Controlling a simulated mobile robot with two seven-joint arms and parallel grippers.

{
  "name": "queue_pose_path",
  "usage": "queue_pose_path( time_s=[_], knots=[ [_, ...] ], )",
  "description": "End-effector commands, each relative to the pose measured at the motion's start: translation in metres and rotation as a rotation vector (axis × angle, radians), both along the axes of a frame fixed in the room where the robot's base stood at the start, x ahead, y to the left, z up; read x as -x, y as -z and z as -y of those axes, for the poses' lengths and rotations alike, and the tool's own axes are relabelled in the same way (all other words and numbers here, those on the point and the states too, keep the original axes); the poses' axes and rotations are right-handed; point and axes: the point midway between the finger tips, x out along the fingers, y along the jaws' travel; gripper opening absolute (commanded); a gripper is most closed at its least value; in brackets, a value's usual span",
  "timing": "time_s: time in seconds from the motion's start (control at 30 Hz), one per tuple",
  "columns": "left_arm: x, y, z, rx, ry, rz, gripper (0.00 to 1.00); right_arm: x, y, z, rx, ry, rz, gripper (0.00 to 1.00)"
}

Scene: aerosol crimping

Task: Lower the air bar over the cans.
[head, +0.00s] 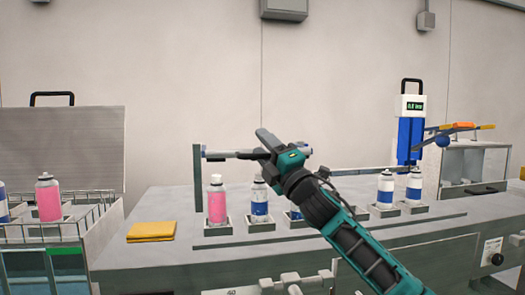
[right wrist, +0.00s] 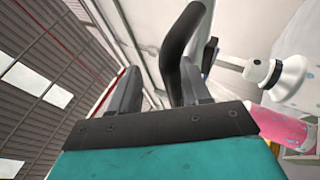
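The air bar (head: 228,154) runs across above the row of cans in the head view, behind my right gripper, which hides part of it. My right gripper (head: 263,143) is at the bar, above the cans. In the right wrist view its two fingers (right wrist: 155,90) stand apart with a clear gap, and a dark curved piece rises by the right finger; I cannot tell whether it touches. Below stand a pink can (head: 217,205) and blue-and-white cans (head: 259,202), (head: 385,190), (head: 414,188) in square holders. My arm partly hides the middle cans. My left gripper is out of view.
A wire-railed crate with a pink can (head: 48,200) stands at the left. A yellow cloth (head: 151,231) lies on the grey bench (head: 150,265). A blue-and-white device (head: 411,130) stands at the back right, beside a grey box (head: 473,165). Pipe fittings show along the front.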

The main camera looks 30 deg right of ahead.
Motion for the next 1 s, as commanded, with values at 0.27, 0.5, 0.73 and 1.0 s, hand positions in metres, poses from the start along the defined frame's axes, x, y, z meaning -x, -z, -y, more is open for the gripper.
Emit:
queue_pose_path(
  time_s=[0.27, 0.5, 0.73, 1.0],
  knots=[
    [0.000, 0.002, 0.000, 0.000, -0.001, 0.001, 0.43, -0.002, 0.020, -0.005, -0.011, -0.015, -0.038, 0.40],
    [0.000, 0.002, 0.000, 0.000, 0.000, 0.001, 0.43, 0.019, 0.031, 0.000, -0.007, -0.012, -0.036, 0.40],
    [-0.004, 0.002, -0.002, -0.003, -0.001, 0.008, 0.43, 0.051, 0.048, 0.008, -0.004, -0.009, -0.030, 0.40],
    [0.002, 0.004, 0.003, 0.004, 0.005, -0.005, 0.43, 0.086, 0.060, 0.017, 0.000, -0.004, -0.015, 0.40]
  ],
)
